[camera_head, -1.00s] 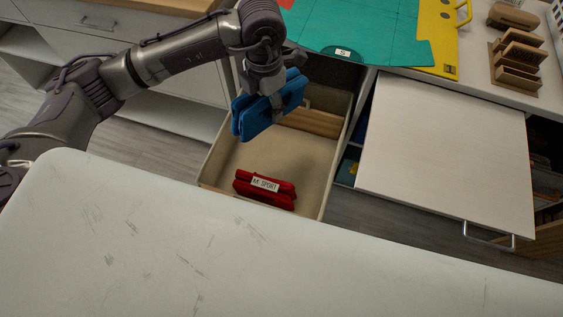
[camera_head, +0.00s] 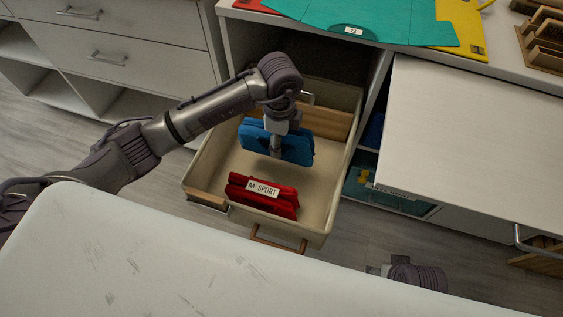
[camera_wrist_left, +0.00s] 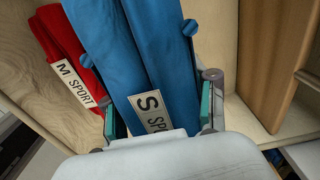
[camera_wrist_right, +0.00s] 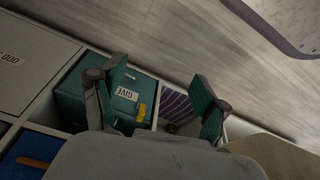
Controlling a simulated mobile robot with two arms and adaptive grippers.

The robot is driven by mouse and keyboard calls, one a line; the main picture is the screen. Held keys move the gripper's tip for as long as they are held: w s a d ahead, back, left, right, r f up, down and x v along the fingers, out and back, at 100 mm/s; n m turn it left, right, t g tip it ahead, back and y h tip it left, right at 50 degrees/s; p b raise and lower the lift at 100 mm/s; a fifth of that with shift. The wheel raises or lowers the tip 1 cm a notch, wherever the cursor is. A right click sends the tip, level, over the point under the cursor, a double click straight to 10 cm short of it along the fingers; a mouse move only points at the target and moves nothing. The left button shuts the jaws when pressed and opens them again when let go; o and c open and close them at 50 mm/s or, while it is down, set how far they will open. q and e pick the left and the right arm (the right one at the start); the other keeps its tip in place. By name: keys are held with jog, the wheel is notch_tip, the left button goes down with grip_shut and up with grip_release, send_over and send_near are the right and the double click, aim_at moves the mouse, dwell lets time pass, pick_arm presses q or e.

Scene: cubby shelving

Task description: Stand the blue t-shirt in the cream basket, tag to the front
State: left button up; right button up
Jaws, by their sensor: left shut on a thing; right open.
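The folded blue t-shirt (camera_head: 292,147) is held in my left gripper (camera_head: 276,148), inside the outline of the cream basket (camera_head: 337,180). It is behind the folded red t-shirt (camera_head: 262,198). In the left wrist view, both fingers (camera_wrist_left: 160,104) are shut around the blue t-shirt (camera_wrist_left: 160,50); its white tag (camera_wrist_left: 152,110) reads "S SPO", the rest cut off. In the head view the gripper and shirt top hide the tag. I cannot tell whether the shirt touches the basket floor. My right gripper (camera_wrist_right: 155,95) is open and empty, away from the basket.
The red t-shirt, tagged "M SPORT", stands at the basket's front. The white worktop (camera_head: 150,255) is in front. A teal labelled box (camera_wrist_right: 115,98) sits in a compartment below the right gripper.

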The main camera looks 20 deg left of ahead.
pick_arm(q)
notch_tip(320, 180, down, 5)
jog(key=shift+f+b, duration=0.1)
jog(key=shift+b, duration=0.35)
jog(key=shift+f+b, duration=0.45)
jog(key=shift+f, duration=1.4)
pick_arm(e)
jog(key=v, duration=0.7)
jog(key=shift+w+r, duration=0.25)
jog(key=shift+w, duration=0.1)
pick_arm(q)
jog(key=shift+f, duration=0.1)
pick_arm(e)
jog(key=shift+d+r, duration=0.1)
pick_arm(q)
jog(key=o, duration=1.4)
jog(key=shift+c, duration=0.2)
pick_arm(e)
jog(key=shift+r, duration=0.1)
jog(key=shift+t, duration=0.3)
pick_arm(q)
jog(key=shift+r, duration=0.35)
notch_tip(320, 180, up, 12)
jog(key=p, duration=0.2)
jog(key=shift+f+p, duration=0.2)
jog(key=shift+p, duration=0.1)
pick_arm(e)
jog(key=s+x, duration=0.2)
jog(key=x, duration=0.7)
jog(key=shift+f, duration=0.55)
